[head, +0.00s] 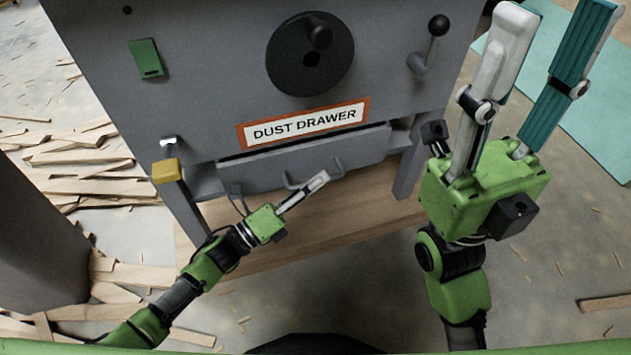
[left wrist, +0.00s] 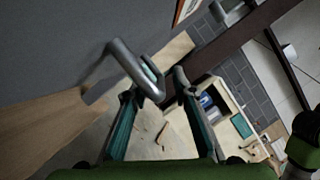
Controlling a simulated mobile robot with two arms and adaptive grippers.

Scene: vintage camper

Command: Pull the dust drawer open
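The dust drawer (head: 262,170) is a grey front low on the grey machine, under the white DUST DRAWER label (head: 304,124). A dark line runs along its top edge; I cannot tell whether it stands out at all. Its grey bar handle (head: 291,182) is partly hidden by my left gripper (head: 322,178). In the left wrist view, the bent handle (left wrist: 125,62) reaches between the spread fingertips of my left gripper (left wrist: 158,88). I cannot tell whether either finger touches it. My right gripper (head: 553,12) is open and empty, raised at the right, away from the drawer.
A round black handwheel (head: 310,54) and a black-knobbed lever (head: 433,42) are on the machine above. A yellow block (head: 166,171) sits at its left corner. A wooden board (head: 330,238) lies below the drawer. Wood scraps (head: 80,165) cover the left floor.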

